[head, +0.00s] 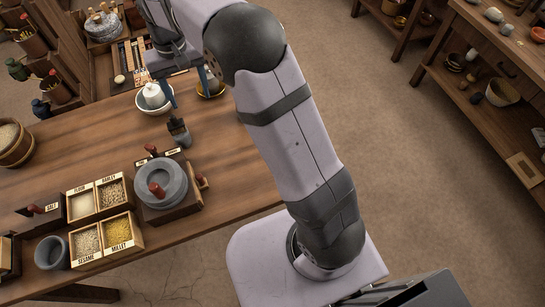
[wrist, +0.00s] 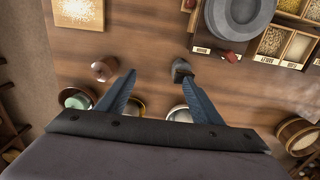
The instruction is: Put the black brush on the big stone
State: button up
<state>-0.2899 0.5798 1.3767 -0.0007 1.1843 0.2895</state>
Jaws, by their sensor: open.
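The black brush (head: 178,128) stands on the wooden table, just behind the big stone in the head view. In the wrist view the brush (wrist: 181,68) is close to the tip of the right finger, not between the fingers. The big stone (head: 172,172) is a round grey quern with a red handle, on a wooden base; in the wrist view the big stone (wrist: 235,22) is at the top, partly cut off. My gripper (wrist: 158,78) is open and empty above the table. In the head view its fingers hang beside the white bowl, partly hidden.
A white bowl (head: 156,108) and a yellow-rimmed bowl (wrist: 137,107) are near my fingers. Grain boxes (head: 107,243) and a wooden tub (head: 15,150) are on the table.

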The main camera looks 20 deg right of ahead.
jog(key=s+d+f, duration=0.2)
jog(key=s+d, duration=0.5)
jog(key=s, duration=0.5)
jog(key=s+d+f, duration=0.3)
jog(key=s+d, duration=0.4)
jog(key=s, duration=0.5)
jog(key=shift+s+f, duration=0.2)
jog(key=shift+s, duration=0.1)
